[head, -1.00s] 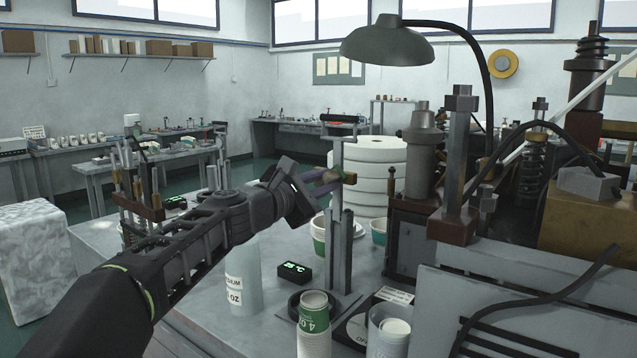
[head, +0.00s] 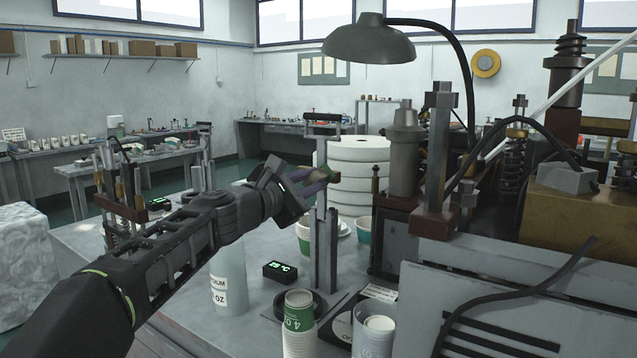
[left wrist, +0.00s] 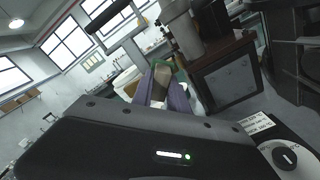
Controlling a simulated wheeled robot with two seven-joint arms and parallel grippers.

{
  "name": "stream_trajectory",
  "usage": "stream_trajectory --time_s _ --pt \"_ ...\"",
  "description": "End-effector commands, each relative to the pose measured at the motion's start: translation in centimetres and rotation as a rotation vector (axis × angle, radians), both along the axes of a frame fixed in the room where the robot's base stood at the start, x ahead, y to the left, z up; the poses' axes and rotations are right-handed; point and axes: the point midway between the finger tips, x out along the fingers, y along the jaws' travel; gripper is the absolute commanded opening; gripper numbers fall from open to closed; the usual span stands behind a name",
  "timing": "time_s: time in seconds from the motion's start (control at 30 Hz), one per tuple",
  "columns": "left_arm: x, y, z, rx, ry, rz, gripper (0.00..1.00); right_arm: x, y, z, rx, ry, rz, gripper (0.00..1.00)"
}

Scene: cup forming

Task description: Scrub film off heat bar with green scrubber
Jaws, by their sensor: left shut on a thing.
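My left gripper (head: 314,184) is shut on the green scrubber (head: 331,176), a small block with green and tan parts. It also shows between the purple fingers in the left wrist view (left wrist: 163,72). The gripper holds it in the air in front of an upright metal stand (head: 322,255). A dark horizontal bar (head: 323,117) shows above, at the stand's top; it may be the heat bar. The scrubber looks well below this bar. I cannot tell whether it touches the post. Any film is too small to see. My right gripper is not in view.
A small digital display (head: 279,271), a white bottle (head: 230,275) and stacked paper cups (head: 299,325) stand on the table around the stand. Large white rolls (head: 358,175) stand behind. Heavy machinery (head: 405,190) crowds the right. A lamp (head: 368,40) hangs above.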

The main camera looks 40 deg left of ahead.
Motion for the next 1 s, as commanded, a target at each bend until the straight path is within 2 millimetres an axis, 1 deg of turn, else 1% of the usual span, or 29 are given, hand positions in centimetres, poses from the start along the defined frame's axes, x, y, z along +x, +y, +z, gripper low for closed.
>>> stream_trajectory --time_s 0.1,0.2,0.67,1.0 --pt "0.0 1.2 -0.1 -0.001 0.001 0.002 0.0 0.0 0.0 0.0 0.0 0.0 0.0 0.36" --pt "-0.1 1.8 -0.1 -0.001 0.002 0.002 0.0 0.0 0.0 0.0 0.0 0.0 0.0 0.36" --pt "-0.1 2.3 0.0 0.0 0.001 0.002 0.0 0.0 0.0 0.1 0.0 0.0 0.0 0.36" --pt "0.1 5.2 0.0 -0.001 0.001 0.004 0.0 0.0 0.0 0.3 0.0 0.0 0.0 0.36"
